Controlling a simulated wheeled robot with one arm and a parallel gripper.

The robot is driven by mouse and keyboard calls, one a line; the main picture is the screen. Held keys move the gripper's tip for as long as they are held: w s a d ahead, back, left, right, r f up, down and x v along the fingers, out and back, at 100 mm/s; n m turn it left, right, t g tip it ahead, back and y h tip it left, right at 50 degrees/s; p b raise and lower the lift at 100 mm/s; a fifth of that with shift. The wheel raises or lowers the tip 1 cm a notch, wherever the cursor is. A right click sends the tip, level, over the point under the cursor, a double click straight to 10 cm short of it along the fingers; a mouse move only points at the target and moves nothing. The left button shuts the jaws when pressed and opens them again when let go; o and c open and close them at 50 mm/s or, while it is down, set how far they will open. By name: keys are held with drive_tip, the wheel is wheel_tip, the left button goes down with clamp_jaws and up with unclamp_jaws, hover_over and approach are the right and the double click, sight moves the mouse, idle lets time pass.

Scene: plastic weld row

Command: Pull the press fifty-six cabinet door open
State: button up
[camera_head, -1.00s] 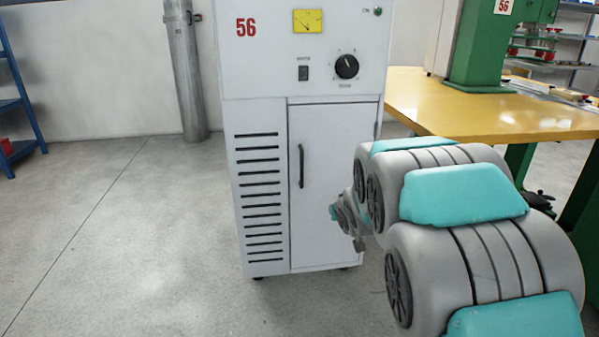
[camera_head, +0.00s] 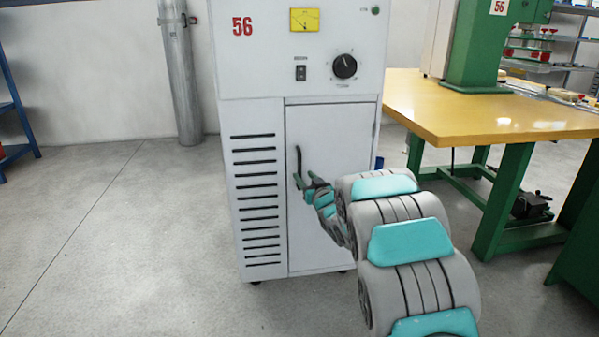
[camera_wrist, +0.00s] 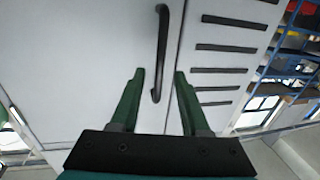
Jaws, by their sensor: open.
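The white cabinet (camera_head: 255,215) marked 56 stands in front of me. Its door (camera_head: 330,135) is closed and flush with the front. The black bar handle (camera_head: 298,160) is upright on the door's left side, and it also shows in the wrist view (camera_wrist: 162,50). My gripper (camera_head: 305,180) is at the lower part of the handle. In the wrist view my gripper (camera_wrist: 159,75) is open, with its green fingers on either side of the handle's lower end. I cannot tell whether a finger touches the handle.
A yellow-topped table (camera_head: 480,115) with green legs stands to the right of the cabinet. A grey cylinder (camera_head: 180,80) stands behind at left, and a blue shelf (camera_head: 12,110) is at the far left. The floor left of the cabinet is clear.

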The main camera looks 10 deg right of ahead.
sight(300, 172)
drive_tip(key=shift+w+a, duration=0.25)
drive_tip(key=shift+w, duration=1)
drive_tip(key=shift+w+a, duration=0.25)
drive_tip(key=shift+w, duration=1)
clamp_jaws()
